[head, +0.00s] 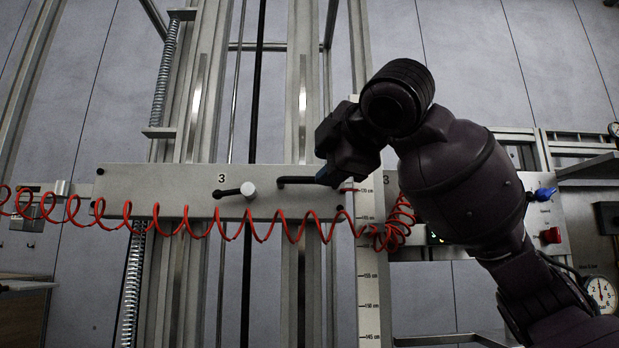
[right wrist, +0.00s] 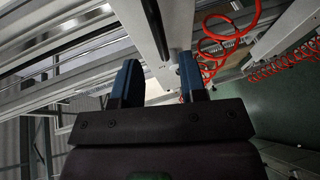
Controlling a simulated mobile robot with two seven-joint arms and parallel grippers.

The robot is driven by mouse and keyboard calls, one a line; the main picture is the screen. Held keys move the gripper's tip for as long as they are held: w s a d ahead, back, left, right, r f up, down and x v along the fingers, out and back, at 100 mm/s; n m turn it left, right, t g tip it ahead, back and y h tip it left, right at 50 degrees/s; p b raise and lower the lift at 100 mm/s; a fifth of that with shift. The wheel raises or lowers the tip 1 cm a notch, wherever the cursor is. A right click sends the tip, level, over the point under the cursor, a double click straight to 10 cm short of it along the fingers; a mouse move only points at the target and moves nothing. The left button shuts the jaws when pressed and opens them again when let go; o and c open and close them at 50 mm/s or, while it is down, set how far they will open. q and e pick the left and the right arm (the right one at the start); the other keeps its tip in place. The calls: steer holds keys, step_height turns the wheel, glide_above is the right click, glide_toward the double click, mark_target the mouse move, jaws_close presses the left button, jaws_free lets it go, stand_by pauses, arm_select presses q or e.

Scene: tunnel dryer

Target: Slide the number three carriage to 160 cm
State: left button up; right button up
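The number three carriage (head: 150,188) is a wide pale plate marked 3, set across the vertical rails in the head view. It carries a black lever with a light knob (head: 248,189) and a black bar handle (head: 296,180). My right gripper (head: 325,177) is at the handle's right end. In the right wrist view its two blue fingers (right wrist: 157,78) stand apart, with a black bar (right wrist: 155,28) showing between them and gaps at its sides. A red pointer (head: 349,190) lies at the vertical scale (head: 369,275); its figures are too small to read surely. My left gripper is out of view.
A red coiled hose (head: 265,232) hangs across the plate's front and bunches near the scale. Springs (head: 163,75) and rails stand behind. At right are a blue knob (head: 545,193), a red knob (head: 551,235) and a gauge (head: 600,292).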

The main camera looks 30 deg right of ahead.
mark_target(310, 181)
steer(key=p+x, duration=0.1)
steer(key=x, duration=0.5)
steer(key=shift+w, duration=0.3)
steer(key=shift+c, duration=0.2)
jaws_close()
steer(key=shift+f, duration=0.1)
